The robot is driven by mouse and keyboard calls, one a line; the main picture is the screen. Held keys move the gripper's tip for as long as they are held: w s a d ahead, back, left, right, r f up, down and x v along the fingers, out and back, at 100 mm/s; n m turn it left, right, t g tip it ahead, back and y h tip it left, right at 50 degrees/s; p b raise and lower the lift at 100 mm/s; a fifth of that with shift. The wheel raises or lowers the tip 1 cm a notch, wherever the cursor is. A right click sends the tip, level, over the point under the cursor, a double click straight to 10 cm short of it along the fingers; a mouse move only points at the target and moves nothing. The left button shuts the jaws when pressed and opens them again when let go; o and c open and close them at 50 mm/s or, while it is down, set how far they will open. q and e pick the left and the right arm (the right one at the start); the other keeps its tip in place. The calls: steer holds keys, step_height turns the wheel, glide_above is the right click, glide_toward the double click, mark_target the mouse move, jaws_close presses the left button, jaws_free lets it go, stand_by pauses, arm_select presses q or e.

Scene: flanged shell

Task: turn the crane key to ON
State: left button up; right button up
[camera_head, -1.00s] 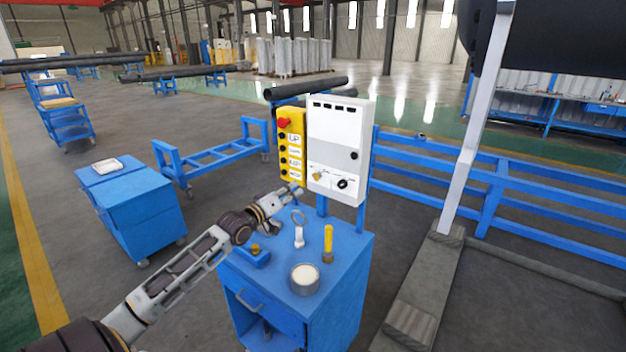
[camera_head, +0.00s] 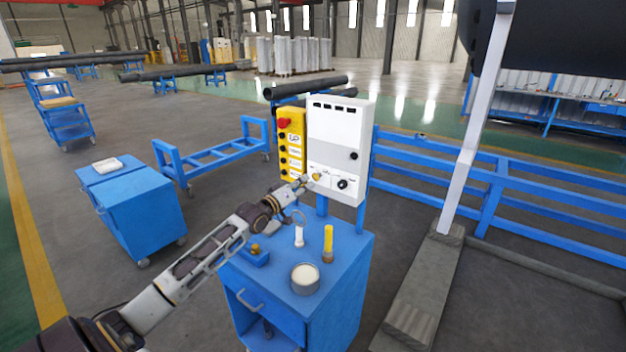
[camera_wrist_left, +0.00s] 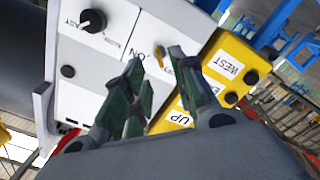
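The white control box (camera_head: 337,135) stands upright behind the blue cart. The brass-yellow crane key (camera_head: 318,177) is low on its front face, left of a black knob (camera_head: 343,184). My left gripper (camera_head: 306,181) is just left of the key in the head view. In the left wrist view, its two dark fingers (camera_wrist_left: 156,60) are apart, and the key (camera_wrist_left: 160,54) shows in the gap between their tips, beside the ON label (camera_wrist_left: 138,52). I cannot tell whether a finger touches it. My right gripper is not in view.
A yellow button box (camera_head: 290,150) with a red stop button adjoins the control box on the left. The blue cart (camera_head: 340,260) below carries a white cylinder, a yellow-handled tool and a round tin (camera_head: 305,279). Blue rails (camera_head: 420,165) run to the right.

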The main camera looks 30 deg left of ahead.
mark_target(316, 176)
arm_select(q)
steer(key=w, duration=0.6)
steer(key=shift+d, duration=0.2)
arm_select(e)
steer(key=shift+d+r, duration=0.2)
arm_select(q)
steer(key=shift+w, duration=0.15)
jaws_close()
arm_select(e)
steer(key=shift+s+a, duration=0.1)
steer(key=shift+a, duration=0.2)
